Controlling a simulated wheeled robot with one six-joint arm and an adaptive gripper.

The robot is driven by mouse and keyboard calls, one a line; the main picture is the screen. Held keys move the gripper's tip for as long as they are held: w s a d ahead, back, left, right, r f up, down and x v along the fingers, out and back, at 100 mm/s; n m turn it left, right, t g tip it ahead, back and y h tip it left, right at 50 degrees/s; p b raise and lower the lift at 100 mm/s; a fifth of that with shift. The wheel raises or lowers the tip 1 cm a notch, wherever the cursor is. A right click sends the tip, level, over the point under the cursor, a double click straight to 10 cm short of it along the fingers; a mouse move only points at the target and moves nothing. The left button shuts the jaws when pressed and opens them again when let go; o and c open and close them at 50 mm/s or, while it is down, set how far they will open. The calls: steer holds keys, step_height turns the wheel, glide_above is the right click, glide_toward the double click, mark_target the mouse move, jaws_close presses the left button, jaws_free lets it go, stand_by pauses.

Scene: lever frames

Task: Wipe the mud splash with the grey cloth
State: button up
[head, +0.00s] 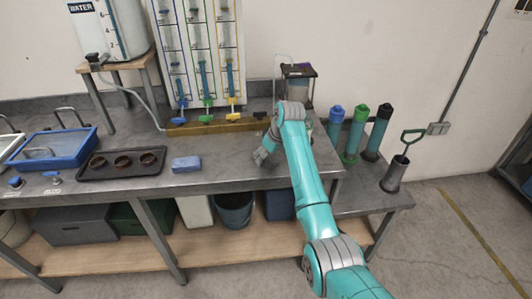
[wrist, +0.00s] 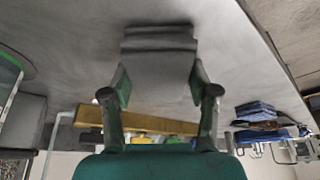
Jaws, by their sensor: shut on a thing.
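My gripper (wrist: 160,95) is shut on the grey cloth (wrist: 158,65), which spans between its two fingers in the wrist view. In the head view my gripper (head: 262,155) hangs low over the right part of the grey bench top (head: 225,178), and the cloth cannot be told apart from it. The cloth is close to the bench surface in the wrist view; I cannot tell whether it touches. I see no mud splash in either view; part of the bench is hidden behind my arm and gripper.
A blue folded cloth or sponge (head: 186,164) lies left of my gripper, beside a dark tray with three round cups (head: 122,162). A yellow-brown trough (head: 215,126) runs along the back below the tube panel (head: 205,50). Capped cylinders (head: 354,135) stand at the right.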

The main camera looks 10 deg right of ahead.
steer(key=shift+s, duration=0.25)
steer(key=shift+w+d, duration=0.2)
steer(key=shift+w, duration=3.5)
steer(key=shift+s+d+f, duration=0.1)
steer(key=shift+d+f, duration=0.05)
steer(key=shift+d, duration=0.05)
steer(key=shift+s+f, duration=0.1)
steer(key=shift+s, duration=0.35)
steer(key=shift+s+a+r, duration=0.1)
steer(key=shift+s, duration=1.5)
steer(key=shift+s+a+r, duration=0.1)
steer(key=shift+s, duration=1.5)
steer(key=shift+w+d+r, duration=0.1)
steer(key=shift+w+d, duration=0.05)
steer(key=shift+w, duration=3.55)
steer(key=shift+f, duration=0.2)
